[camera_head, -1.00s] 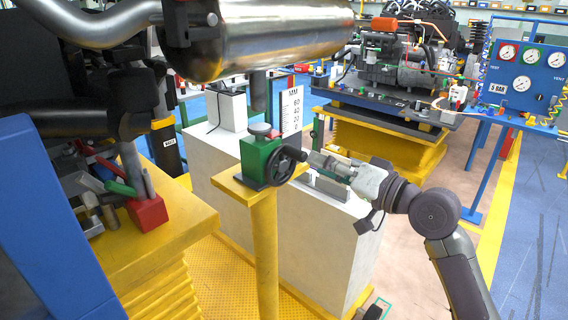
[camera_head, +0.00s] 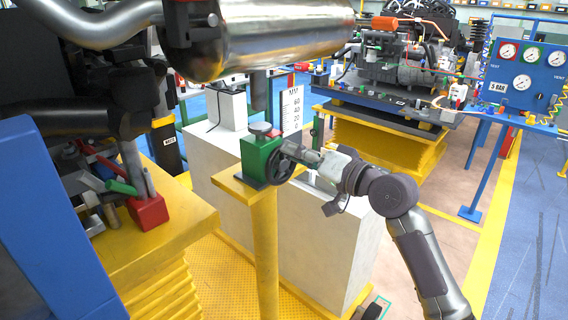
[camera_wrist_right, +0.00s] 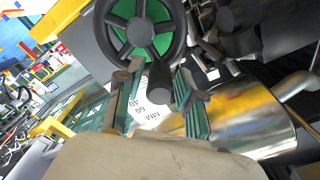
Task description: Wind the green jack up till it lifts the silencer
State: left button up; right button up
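The green jack (camera_head: 258,152) stands upright on a yellow post. Its grey round top (camera_head: 260,128) sits below a stub (camera_head: 259,92) hanging from the shiny silencer (camera_head: 285,40), with a gap between them. The black handwheel (camera_head: 277,168) is on the jack's right side and also shows in the right wrist view (camera_wrist_right: 147,30). My right gripper (camera_head: 300,154) is at the wheel's upper right. In the wrist view its fingers (camera_wrist_right: 157,98) stand apart on both sides of the wheel's dark crank knob (camera_wrist_right: 160,82), with gaps visible. My left gripper is not in view.
A white scale board (camera_head: 291,108) marked MM stands just behind the jack. A white cabinet (camera_head: 325,235) is behind the post. A yellow bench (camera_head: 165,225) with a red tool block (camera_head: 148,212) is at the left. The floor at the right is clear.

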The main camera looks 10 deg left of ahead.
grip_shut()
jog(key=shift+w+d+f+b, duration=0.25)
jog(key=shift+w+d+b, duration=0.15)
jog(key=shift+w+b, duration=0.1)
jog(key=shift+w+d+f+b, duration=0.25)
jog(key=shift+w+d+b, duration=0.15)
jog(key=shift+w+b, duration=0.1)
jog(key=shift+w+d+f+b, duration=0.25)
jog(key=shift+w+f+b, duration=0.1)
jog(key=shift+f+b, duration=0.25)
jog(key=shift+w+d+f+b, duration=0.2)
jog(key=shift+w+f+b, duration=0.1)
jog(key=shift+f+b, duration=0.2)
